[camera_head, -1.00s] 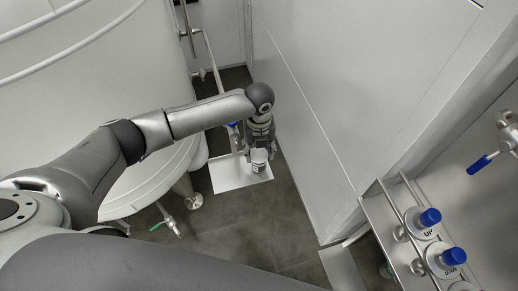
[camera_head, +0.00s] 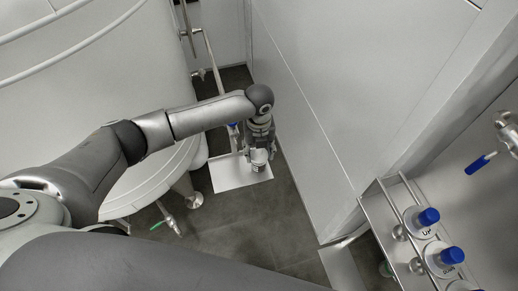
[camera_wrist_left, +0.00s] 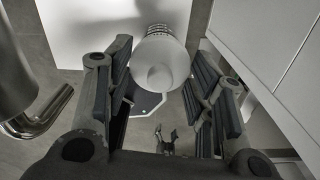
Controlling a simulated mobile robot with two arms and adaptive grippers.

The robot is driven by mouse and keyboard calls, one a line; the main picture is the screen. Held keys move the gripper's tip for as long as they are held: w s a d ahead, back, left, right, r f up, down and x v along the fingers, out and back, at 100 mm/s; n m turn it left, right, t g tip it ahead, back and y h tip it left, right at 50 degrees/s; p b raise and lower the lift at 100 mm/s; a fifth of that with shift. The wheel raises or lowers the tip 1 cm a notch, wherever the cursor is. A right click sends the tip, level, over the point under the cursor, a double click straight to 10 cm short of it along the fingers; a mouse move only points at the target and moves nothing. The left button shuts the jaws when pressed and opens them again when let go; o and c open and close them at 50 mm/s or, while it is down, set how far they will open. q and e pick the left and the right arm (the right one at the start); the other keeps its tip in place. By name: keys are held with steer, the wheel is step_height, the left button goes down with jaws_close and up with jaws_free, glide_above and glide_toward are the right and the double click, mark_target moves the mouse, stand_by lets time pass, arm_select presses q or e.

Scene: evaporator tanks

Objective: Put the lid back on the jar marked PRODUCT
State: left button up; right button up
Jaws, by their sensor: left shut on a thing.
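My left gripper (camera_head: 258,152) is low over a white sheet (camera_head: 228,178) on the floor. It is shut on a whitish jar-like thing (camera_head: 258,157). In the left wrist view this thing (camera_wrist_left: 160,62) is between the fingers, with a rounded, cloudy near part and a ribbed, thread-like far end. I cannot read any mark on it. I see no loose lid. Two jars with blue lids stand in a rack at the right, one marked UP (camera_head: 423,220) and one that seems to read DOWN (camera_head: 446,258). A third place is cut off by the bottom edge. My right gripper is not in view.
The metal rack (camera_head: 372,204) stands by the wall at the right. A blue-handled valve (camera_head: 479,163) is above it. A large tank (camera_head: 95,55) fills the left, with a small green-handled valve (camera_head: 167,222) below. The dark floor (camera_head: 245,235) between is clear.

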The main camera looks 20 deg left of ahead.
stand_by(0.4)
arm_select(q)
steer(key=o, duration=0.8)
steer(key=o, duration=0.5)
steer(key=shift+c, duration=0.2)
